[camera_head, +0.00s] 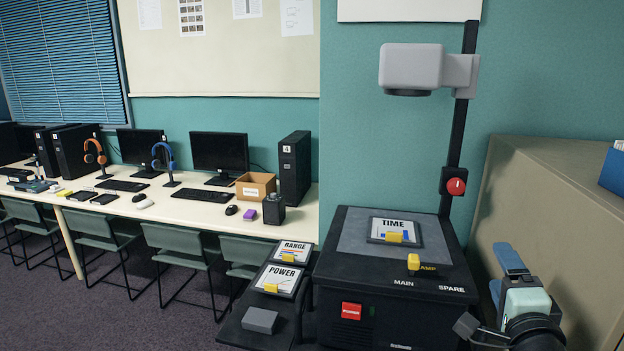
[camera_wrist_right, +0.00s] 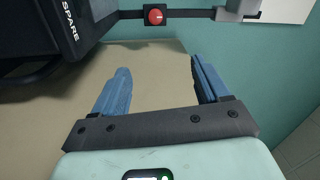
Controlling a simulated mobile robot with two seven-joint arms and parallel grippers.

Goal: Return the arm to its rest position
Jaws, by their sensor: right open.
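My right gripper (camera_head: 503,274) is at the lower right of the head view, beside the right side of the black overhead projector (camera_head: 345,288). In the right wrist view its two blue fingers (camera_wrist_right: 160,88) are spread apart with nothing between them. Nothing touches the fingers there. The projector's dark edge with the word SPARE (camera_wrist_right: 70,22) shows at the upper left of the wrist view. My left gripper does not show in either view.
A TIME card (camera_head: 393,224) lies on the projector's top. RANGE (camera_head: 293,247) and POWER (camera_head: 281,277) cards and a grey block (camera_head: 260,320) are on its side shelf. The projector's post carries a red knob (camera_head: 456,187). A beige cabinet (camera_head: 560,205) stands close on the right.

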